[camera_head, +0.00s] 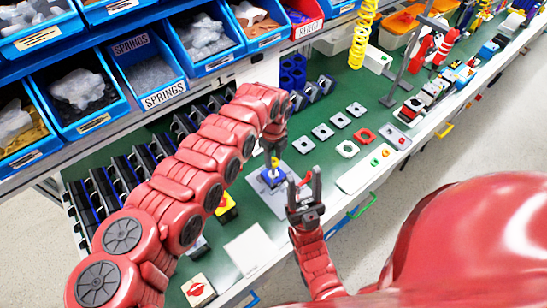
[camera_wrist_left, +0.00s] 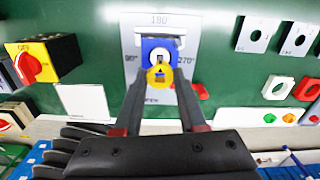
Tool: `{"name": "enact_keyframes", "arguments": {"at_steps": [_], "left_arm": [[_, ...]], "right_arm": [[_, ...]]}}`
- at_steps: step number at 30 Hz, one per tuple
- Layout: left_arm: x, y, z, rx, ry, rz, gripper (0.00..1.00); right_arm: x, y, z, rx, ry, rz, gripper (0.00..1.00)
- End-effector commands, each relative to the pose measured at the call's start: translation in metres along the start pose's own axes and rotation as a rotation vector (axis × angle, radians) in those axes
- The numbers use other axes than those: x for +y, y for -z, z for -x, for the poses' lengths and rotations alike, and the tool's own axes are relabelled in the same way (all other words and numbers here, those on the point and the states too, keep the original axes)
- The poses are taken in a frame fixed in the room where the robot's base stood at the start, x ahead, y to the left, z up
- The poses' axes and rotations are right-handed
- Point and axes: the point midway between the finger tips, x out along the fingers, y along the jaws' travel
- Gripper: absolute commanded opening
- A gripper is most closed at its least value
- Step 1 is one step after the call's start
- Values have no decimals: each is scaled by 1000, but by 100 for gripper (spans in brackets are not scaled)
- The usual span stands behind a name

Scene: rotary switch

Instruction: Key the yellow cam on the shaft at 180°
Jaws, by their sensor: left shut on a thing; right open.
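My left gripper (camera_head: 274,160) points down over the blue switch body (camera_head: 272,178) on the bench. It is shut on the small yellow cam (camera_wrist_left: 159,76), which shows between the fingertips in the left wrist view. The blue body (camera_wrist_left: 152,46) sits there on a grey plate (camera_wrist_left: 190,24) marked 180° at the top, 90° left and 270° right. A pale round part lies behind the cam. My right gripper (camera_head: 304,190) is open and empty, right of the blue body.
A yellow-and-black switch with a red knob (camera_wrist_left: 42,60) stands left of the plate. Square grey plates (camera_head: 322,131), a red ring (camera_head: 365,135) and a white strip with small coloured parts (camera_head: 366,170) lie to the right. Blue bins (camera_head: 153,70) line the back.

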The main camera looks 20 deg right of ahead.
Motion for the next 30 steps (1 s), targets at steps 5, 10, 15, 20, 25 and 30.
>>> {"name": "enact_keyframes", "arguments": {"at_steps": [5,10,15,20,25,30], "left_arm": [[0,0,-4,0,0,0,0],[0,0,-3,0,0,0,0],[0,0,-3,0,0,0,0],[0,0,-5,0,0,0,0],[0,0,-10,0,0,0,0],[0,0,-15,0,0,0,0]], "right_arm": [[0,-1,4,0,0,0,50],[0,-1,3,0,0,0,50],[0,-1,3,0,0,0,50],[0,-1,5,0,0,0,50],[0,-2,11,0,0,0,50],[-1,-3,16,0,0,0,50]]}}
